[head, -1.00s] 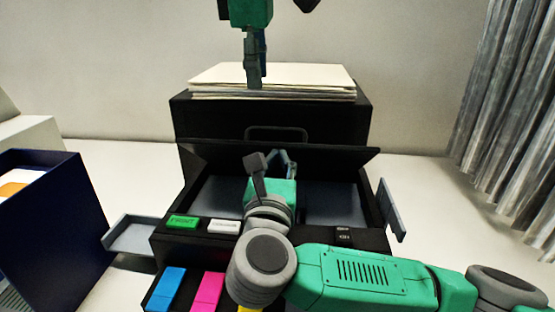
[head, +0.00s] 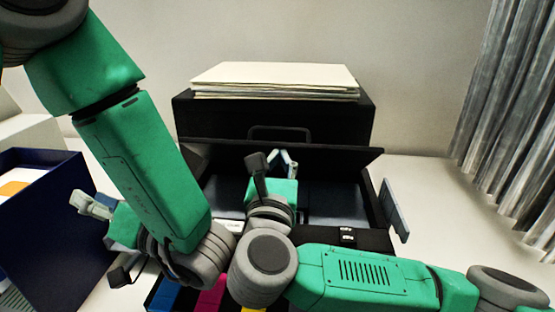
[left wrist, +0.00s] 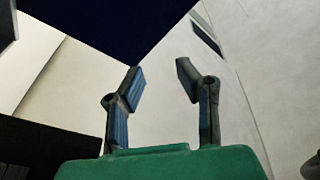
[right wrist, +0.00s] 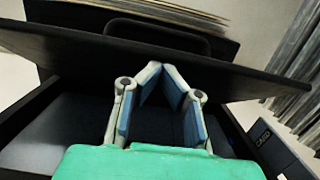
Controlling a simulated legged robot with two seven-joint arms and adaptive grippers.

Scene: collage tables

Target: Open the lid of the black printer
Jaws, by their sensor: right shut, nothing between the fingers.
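The black printer's lid (head: 330,158) is raised and tilted, with the grey-blue inside (head: 335,203) of the printer showing below it. A black handle (head: 280,130) shows just above the lid's edge. My right gripper (head: 289,153) is in front of the lid, over the open inside. In the right wrist view its fingers (right wrist: 163,68) meet at the tips, shut and empty, close to the lid's underside; I cannot tell whether they touch it. My left gripper (head: 80,203) is left of the printer, near the dark blue box, with its fingers (left wrist: 160,75) apart and empty.
A paper stack (head: 275,78) lies on top of the black body behind the lid. A dark blue box (head: 60,240) stands at the left. Coloured cartridges (head: 205,297) lie at the printer's front. A grey side flap (head: 394,210) sticks out right, and a grey curtain (head: 520,110) hangs beyond.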

